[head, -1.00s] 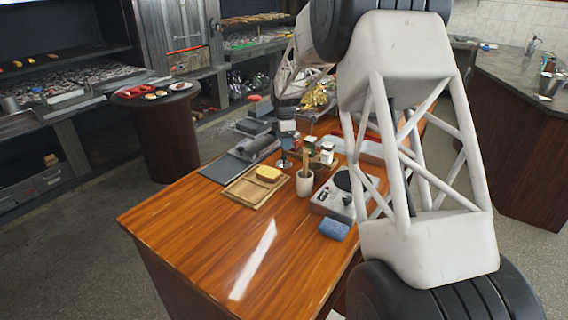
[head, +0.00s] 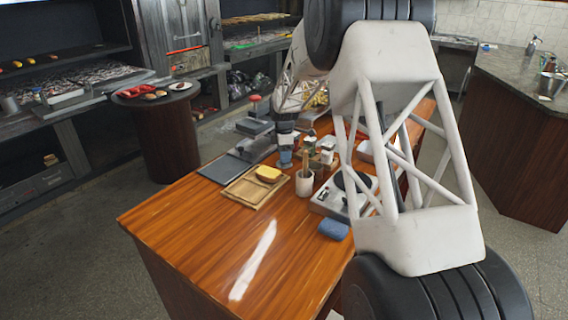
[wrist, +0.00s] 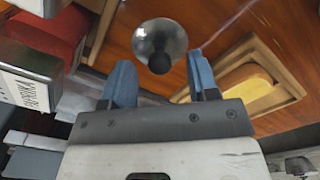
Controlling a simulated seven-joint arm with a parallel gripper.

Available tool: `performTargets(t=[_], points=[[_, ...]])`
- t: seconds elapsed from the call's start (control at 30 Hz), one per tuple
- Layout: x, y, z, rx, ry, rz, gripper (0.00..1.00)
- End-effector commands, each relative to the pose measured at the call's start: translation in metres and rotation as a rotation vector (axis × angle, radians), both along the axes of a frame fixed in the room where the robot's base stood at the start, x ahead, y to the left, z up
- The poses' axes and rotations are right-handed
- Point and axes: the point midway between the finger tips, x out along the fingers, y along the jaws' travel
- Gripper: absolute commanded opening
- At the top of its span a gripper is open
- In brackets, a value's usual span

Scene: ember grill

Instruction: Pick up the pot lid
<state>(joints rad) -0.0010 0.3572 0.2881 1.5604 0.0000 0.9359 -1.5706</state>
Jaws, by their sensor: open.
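The pot lid (wrist: 158,38) shows in the wrist view as a small round, clear, shiny disc with a dark round knob (wrist: 160,63). It is at the upper middle, over the wooden table top. My gripper (wrist: 162,78) is open, with one blue-grey finger on each side of the picture's middle. The knob lies between the lines of the two fingers, a little beyond their tips, and nothing is between the fingers. In the head view my gripper (head: 285,160) is over the middle of the table, and I cannot make out the lid there.
A wooden tray (head: 238,197) with a yellow block (head: 268,174) is close by on the table (head: 190,225). A pale cup (head: 304,184) with wooden utensils, a hot plate (head: 325,207) and a blue sponge (head: 334,230) stand to the right. The table's near end is clear.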

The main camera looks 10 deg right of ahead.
Motion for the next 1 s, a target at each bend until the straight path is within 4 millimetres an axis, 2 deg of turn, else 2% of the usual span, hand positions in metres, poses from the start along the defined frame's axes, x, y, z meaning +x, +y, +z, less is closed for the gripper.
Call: performTargets(t=[0.1, 0.23, 0.77, 0.8, 0.87, 1.0], points=[[0.000, 0.000, -0.012, 0.000, 0.001, 0.000, 0.54], [0.000, 0.000, -0.019, 0.000, 0.000, 0.000, 0.54], [0.000, 0.000, -0.019, 0.000, 0.000, 0.000, 0.54], [0.000, 0.000, -0.019, 0.000, 0.000, 0.000, 0.53], [0.000, 0.000, -0.019, 0.000, 0.000, 0.000, 0.44], [0.000, 0.000, -0.019, 0.000, 0.000, 0.000, 0.22]])
